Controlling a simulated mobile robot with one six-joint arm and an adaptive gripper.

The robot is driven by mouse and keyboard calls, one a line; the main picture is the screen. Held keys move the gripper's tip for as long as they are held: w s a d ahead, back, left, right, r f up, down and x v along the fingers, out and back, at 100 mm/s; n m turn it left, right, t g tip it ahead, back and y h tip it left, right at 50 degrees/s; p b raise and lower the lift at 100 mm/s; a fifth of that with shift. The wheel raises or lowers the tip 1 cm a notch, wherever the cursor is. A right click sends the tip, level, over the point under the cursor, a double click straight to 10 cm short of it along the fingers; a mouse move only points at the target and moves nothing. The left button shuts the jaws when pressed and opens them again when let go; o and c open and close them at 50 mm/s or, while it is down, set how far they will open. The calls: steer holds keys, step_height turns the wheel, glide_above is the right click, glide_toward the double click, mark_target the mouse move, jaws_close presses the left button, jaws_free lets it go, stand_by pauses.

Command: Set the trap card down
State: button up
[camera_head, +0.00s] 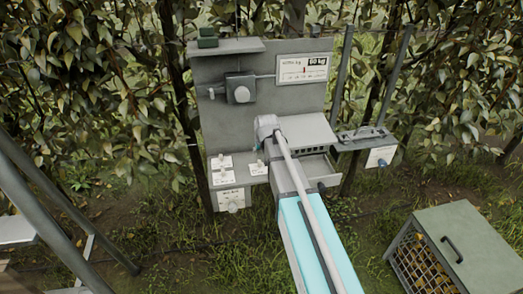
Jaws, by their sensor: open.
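Several small white cards are on the grey station. One card (220,161) lies at the left of the lower ledge (240,180), and another card (257,169) lies just below my gripper (261,147). A further card (231,198) is on the ledge's front, and one (380,157) hangs at the right bracket. Their print is too small to read, so I cannot tell which is the trap card. My gripper is small and partly hidden by my wrist. It is open above the ledge, and I see no card held in it.
A slotted box (306,130) and an open drawer (310,168) are right of my wrist. A lidded mesh crate (467,240) stands at lower right. Foliage surrounds the station.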

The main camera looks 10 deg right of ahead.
steer(key=shift+s+r, duration=0.2)
steer(key=shift+r, duration=0.25)
steer(key=shift+s, duration=0.1)
stand_by(0.4)
steer(key=s+f+g, duration=0.1)
steer(key=s+g, duration=0.3)
steer(key=s, duration=2)
steer(key=shift+a+f+g, duration=0.25)
steer(key=shift+g, duration=0.05)
